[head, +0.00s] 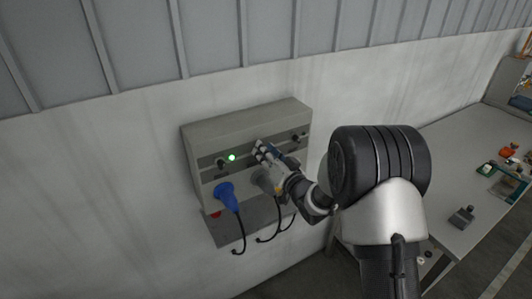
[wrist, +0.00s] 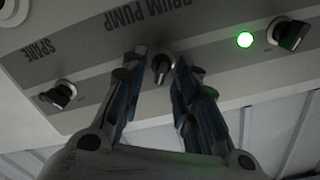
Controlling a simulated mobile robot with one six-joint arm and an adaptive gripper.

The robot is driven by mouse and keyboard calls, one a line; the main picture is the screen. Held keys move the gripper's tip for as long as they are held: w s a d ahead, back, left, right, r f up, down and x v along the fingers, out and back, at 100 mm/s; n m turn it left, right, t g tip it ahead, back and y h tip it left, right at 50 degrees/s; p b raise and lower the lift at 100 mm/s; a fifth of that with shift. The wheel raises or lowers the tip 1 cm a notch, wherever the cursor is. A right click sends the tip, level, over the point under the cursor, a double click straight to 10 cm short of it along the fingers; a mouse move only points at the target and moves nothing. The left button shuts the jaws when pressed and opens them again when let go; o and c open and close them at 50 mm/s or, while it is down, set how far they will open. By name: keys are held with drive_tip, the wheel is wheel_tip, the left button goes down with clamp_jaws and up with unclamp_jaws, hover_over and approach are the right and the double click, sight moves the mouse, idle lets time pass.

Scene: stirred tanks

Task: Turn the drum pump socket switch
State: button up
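The drum pump switch is a small dark rotary knob (wrist: 161,68) on the grey socket panel, beside the upside-down DRUM PUMP label in the wrist view. My gripper (wrist: 159,66) has a fingertip on either side of this knob. The fingers are apart, and the knob looks closer to the right one; I cannot tell whether either touches it. In the head view my gripper (head: 266,151) is at the middle of the panel's front and hides the drum pump knob. The socket panel (head: 245,117) is a grey box on the wall.
A SPARE knob (wrist: 60,95) is on one side, and another knob (wrist: 289,34) beside a lit green lamp (wrist: 244,40) on the other. A blue plug (head: 227,194) with a hanging cable sits below the panel's left part. A cluttered bench (head: 450,160) stands at right.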

clamp_jaws()
drive_tip(key=shift+f+n+b, duration=0.1)
drive_tip(key=shift+n+b, duration=0.2)
drive_tip(key=shift+b, duration=0.3)
drive_tip(key=shift+s+a+n+b, duration=0.1)
drive_tip(key=shift+a+n+b, duration=0.05)
drive_tip(key=shift+n+b, duration=3.15)
drive_tip(key=shift+s+a+n+b, duration=0.15)
drive_tip(key=shift+n+b, duration=2.15)
drive_tip(key=shift+b, duration=1.9)
